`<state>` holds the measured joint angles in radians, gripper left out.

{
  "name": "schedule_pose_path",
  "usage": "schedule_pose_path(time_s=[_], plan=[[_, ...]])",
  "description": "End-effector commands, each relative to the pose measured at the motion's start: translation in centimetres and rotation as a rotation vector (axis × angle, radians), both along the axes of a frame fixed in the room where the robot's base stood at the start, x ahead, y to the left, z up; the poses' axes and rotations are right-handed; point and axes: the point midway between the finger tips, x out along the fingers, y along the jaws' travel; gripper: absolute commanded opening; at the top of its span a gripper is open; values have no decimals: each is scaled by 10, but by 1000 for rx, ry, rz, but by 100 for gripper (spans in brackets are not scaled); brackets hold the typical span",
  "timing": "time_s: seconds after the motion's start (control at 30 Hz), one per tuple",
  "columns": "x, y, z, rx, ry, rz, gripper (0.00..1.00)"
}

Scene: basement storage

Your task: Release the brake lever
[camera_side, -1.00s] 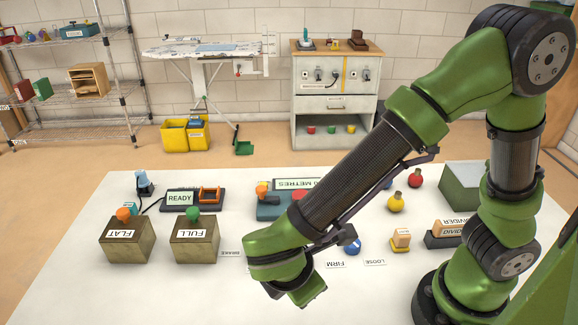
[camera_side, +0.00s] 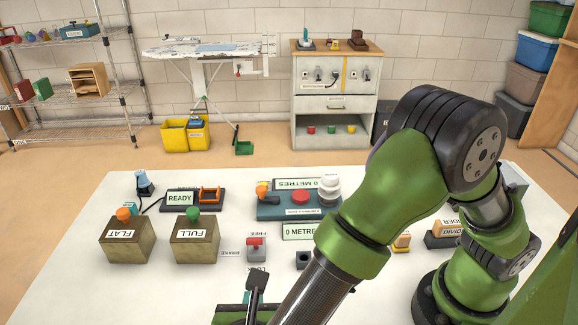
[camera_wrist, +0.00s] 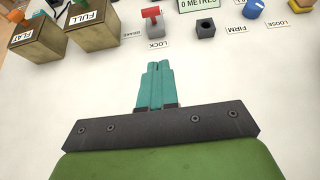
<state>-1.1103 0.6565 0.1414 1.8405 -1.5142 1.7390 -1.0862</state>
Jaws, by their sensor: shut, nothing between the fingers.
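The brake lever (camera_side: 256,243) has a red handle on a small grey base. It stands on the white table between a FREE label (camera_side: 259,234) behind it and a LOCK label (camera_side: 257,269) in front, with a BRAKE label to its left. It also shows at the top of the wrist view, red handle (camera_wrist: 151,12) and all. I cannot tell for sure which way the handle leans. My gripper (camera_wrist: 158,65) is shut and empty, its teal fingers together. It is apart from the lever, on the near side of it. In the side view it is at the bottom edge, mostly cut off.
Two brown boxes marked FLAT (camera_side: 127,243) and FULL (camera_side: 194,243) stand left of the lever. A teal unit (camera_side: 275,209) with a red button is behind it. A small dark block (camera_side: 303,260) stands to its right. The near table is bare.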

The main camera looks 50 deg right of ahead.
Motion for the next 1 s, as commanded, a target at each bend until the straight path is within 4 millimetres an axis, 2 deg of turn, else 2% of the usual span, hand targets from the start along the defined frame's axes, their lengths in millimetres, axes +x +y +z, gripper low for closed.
schedule_pose_path(time_s=[0.17, 0.57, 0.8, 1.0], plan=[[11, -11, -9, -2, 0, -3, 0], [61, -63, -51, -2, 2, -5, 0], [83, -84, -42, 2, 0, -3, 0], [88, -88, -40, 1, 0, -1, 0]])
